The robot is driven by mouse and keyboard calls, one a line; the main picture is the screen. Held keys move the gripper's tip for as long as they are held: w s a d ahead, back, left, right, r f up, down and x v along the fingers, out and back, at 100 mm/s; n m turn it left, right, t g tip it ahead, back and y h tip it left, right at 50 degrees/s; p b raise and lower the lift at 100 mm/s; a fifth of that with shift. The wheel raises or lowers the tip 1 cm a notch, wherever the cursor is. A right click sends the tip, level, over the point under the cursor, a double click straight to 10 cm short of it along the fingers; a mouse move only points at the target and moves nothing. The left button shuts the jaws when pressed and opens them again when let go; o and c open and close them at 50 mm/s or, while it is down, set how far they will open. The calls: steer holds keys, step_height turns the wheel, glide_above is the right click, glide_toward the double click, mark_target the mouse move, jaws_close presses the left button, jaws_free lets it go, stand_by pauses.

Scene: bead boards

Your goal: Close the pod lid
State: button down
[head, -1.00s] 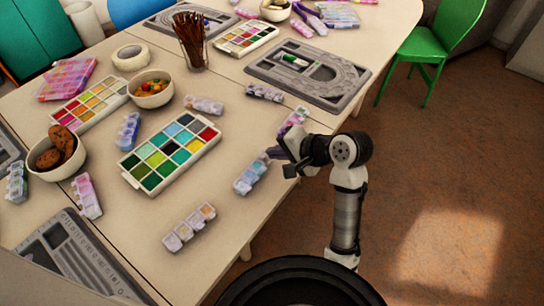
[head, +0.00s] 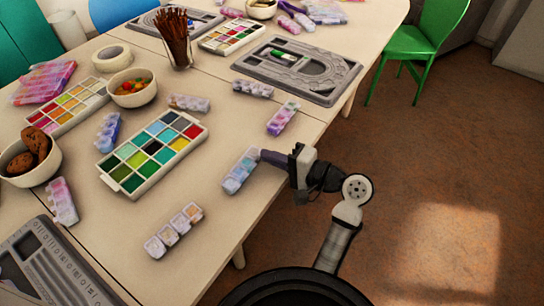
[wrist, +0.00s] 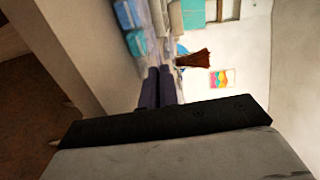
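Several small bead pods with rows of compartments lie on the table. The one nearest my gripper is a bluish pod (head: 240,171) close to the table's right edge; blue compartments also show at the top of the wrist view (wrist: 130,28). My gripper (head: 264,156) is low at the right of this pod, its dark fingers pointing left at the pod's upper end. I cannot tell whether they touch it. In the wrist view the two fingers (wrist: 159,86) lie side by side with nothing visible between them. The state of the pod's lids is too small to tell.
A pale pod (head: 174,230) lies nearer the front and a purple pod (head: 283,118) farther back. A green-blue bead palette (head: 118,178) is to the left. A grey bead board (head: 345,86) lies behind. The table edge runs under my arm.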

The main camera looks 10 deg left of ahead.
stand_by(0.3)
steer(key=c, duration=1.6)
jaws_free()
steer(key=shift+c, duration=0.2)
steer(key=shift+d, duration=0.1)
steer(key=b+v, duration=0.1)
steer(key=v, duration=1.2)
steer(key=shift+s+d, duration=0.2)
steer(key=shift+d, duration=0.15)
